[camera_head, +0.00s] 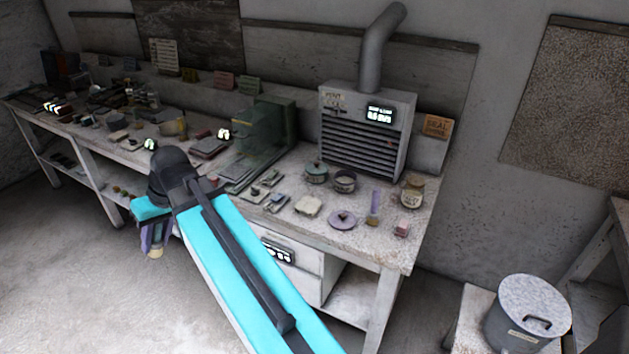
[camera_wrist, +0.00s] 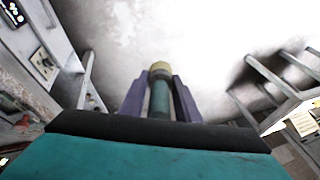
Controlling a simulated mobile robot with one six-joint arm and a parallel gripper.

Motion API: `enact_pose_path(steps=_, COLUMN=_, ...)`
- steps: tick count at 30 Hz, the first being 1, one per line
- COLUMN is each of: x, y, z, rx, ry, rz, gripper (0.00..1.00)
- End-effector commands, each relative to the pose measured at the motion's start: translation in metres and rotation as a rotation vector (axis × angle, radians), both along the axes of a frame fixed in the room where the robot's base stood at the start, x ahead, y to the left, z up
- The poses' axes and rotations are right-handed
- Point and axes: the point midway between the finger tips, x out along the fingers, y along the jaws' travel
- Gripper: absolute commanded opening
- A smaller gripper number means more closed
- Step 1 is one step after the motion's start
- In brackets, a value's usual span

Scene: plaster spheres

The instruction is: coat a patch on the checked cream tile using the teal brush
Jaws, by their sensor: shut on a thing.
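My gripper (camera_head: 154,243) hangs in front of the long workbench, off its front edge and above the floor. In the wrist view its purple fingers (camera_wrist: 160,98) are shut on the teal brush (camera_wrist: 159,100), one finger on each side of the handle. The brush's yellowish tip (camera_wrist: 160,69) points away from the wrist; in the head view a pale tip shows below the fingers. A cream tile (camera_head: 307,206) lies on the bench near its front edge, apart from my gripper. Its checked pattern is too small to make out.
Several small tiles (camera_head: 271,178) lie left of the cream tile. A purple lidded dish (camera_head: 342,219), a purple upright object (camera_head: 374,207), a teal pot (camera_head: 316,173) and jars stand nearby. A vented box (camera_head: 367,130) stands behind. A grey drum (camera_head: 527,312) is at the lower right.

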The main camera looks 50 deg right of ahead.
Motion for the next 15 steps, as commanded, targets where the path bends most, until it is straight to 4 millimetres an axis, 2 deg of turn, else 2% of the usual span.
enact_pose_path(steps=8, x=0.001, y=0.003, z=0.000, rx=0.000, ry=0.000, rz=0.006, gripper=0.07)
enact_pose_path(steps=11, x=0.003, y=-0.004, z=0.001, rx=0.000, ry=0.002, rz=-0.005, gripper=0.07)
enact_pose_path(steps=15, x=0.006, y=-0.027, z=0.001, rx=0.001, ry=0.007, rz=-0.034, gripper=0.07)
